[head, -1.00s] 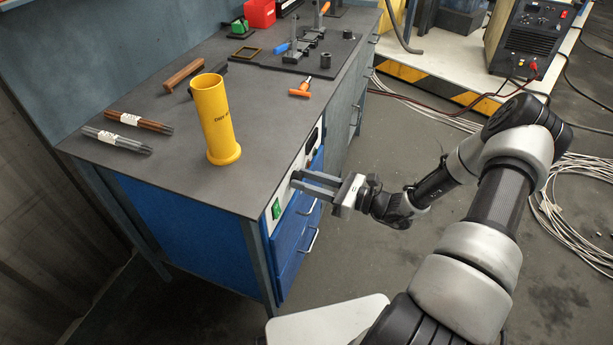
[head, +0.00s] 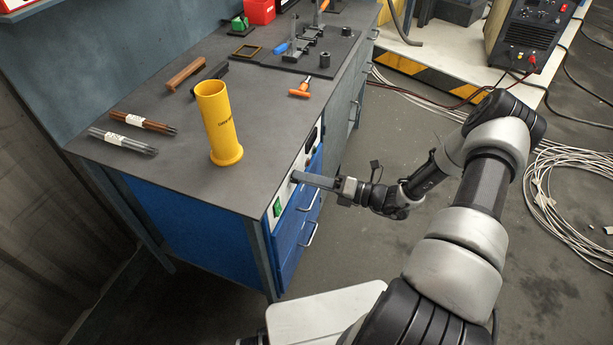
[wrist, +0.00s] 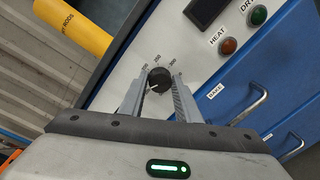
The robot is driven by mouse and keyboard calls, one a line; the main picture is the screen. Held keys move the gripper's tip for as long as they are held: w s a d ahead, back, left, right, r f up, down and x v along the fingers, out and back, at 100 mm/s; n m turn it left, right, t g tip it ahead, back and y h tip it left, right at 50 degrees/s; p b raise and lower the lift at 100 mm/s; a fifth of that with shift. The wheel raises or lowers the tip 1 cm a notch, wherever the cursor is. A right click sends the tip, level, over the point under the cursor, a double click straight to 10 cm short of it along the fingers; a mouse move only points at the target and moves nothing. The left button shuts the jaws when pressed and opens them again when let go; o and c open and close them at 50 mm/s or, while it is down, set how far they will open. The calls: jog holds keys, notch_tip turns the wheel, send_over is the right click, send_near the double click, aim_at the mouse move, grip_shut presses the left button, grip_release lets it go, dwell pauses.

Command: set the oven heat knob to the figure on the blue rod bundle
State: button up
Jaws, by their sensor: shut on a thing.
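The oven heat knob (wrist: 159,79) is a small black dial on the pale control panel (wrist: 130,65). A light mark shows at its lower left, and small figures are printed around its upper side. My gripper (wrist: 159,92) has a finger on each side of the knob and is shut on it. In the head view my gripper (head: 297,178) meets the bench's front panel and hides the knob. Two rod bundles with white labels lie on the bench top, one grey (head: 138,147) and one brown (head: 155,126). Neither looks clearly blue, and their labels are too small to read.
A yellow tube (head: 219,125) stands upright on the bench (head: 178,170) above the panel. Red and green lamps (wrist: 228,46) sit beside the knob. Blue drawers with handles (wrist: 250,104) lie below the panel. The floor right of the bench is open, with cables farther off.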

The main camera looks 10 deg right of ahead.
jog(key=shift+f+m, duration=0.1)
jog(key=shift+m, duration=1.6)
jog(key=o, duration=1.1)
jog(key=shift+c, duration=0.2)
jog(key=shift+d, duration=0.1)
jog(key=v, duration=1.7)
jog(key=shift+d+p, duration=0.2)
jog(key=shift+p, duration=0.2)
